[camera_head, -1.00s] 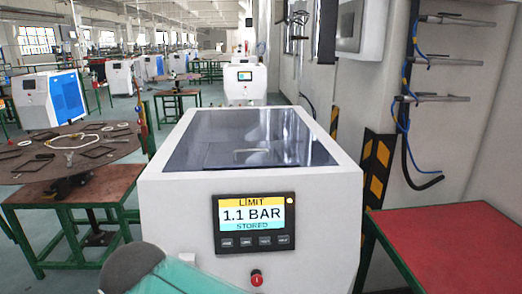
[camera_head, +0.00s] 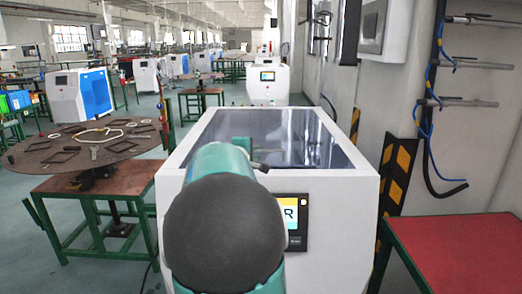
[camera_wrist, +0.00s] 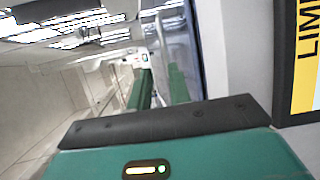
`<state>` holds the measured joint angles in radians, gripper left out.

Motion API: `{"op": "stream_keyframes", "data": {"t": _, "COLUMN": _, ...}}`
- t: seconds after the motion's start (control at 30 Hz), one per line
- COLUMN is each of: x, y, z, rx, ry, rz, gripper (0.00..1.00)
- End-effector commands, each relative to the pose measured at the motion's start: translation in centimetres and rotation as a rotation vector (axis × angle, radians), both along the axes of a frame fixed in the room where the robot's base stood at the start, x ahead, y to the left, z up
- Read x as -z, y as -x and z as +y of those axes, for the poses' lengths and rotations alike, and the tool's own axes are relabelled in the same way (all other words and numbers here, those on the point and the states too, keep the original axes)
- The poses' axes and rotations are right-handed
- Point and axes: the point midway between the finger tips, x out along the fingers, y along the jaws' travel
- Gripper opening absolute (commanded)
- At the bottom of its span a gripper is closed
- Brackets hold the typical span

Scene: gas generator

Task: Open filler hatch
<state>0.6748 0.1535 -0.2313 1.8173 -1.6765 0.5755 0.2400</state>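The gas generator (camera_head: 334,192) is a white cabinet in front of me with a dark, glossy, flat top panel (camera_head: 303,130). The panel lies level; I cannot make out a separate hatch edge or handle on it. My teal arm, with its dark rounded joint, covers the cabinet's front left. My gripper (camera_head: 243,148) shows only partly beyond the arm, in front of the dark panel. In the wrist view my gripper (camera_wrist: 157,90) has two green fingers apart with nothing seen between them. The dark panel's edge shows just right of them.
The cabinet's display (camera_head: 291,217) is partly hidden by my arm. A red-topped table (camera_head: 455,250) stands at right, and a round brown table (camera_head: 85,150) with frames on it at left. A wall with hoses and a striped post (camera_head: 397,175) bounds the right side.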

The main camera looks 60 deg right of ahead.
Motion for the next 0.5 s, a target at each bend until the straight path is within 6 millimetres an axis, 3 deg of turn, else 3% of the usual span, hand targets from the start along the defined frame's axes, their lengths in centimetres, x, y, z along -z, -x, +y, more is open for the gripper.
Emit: {"op": "stream_keyframes", "data": {"t": 0.5, "x": 2.6, "y": -0.7, "z": -9.3, "rx": -0.001, "ry": -0.002, "rz": 0.000, "gripper": 0.20}}
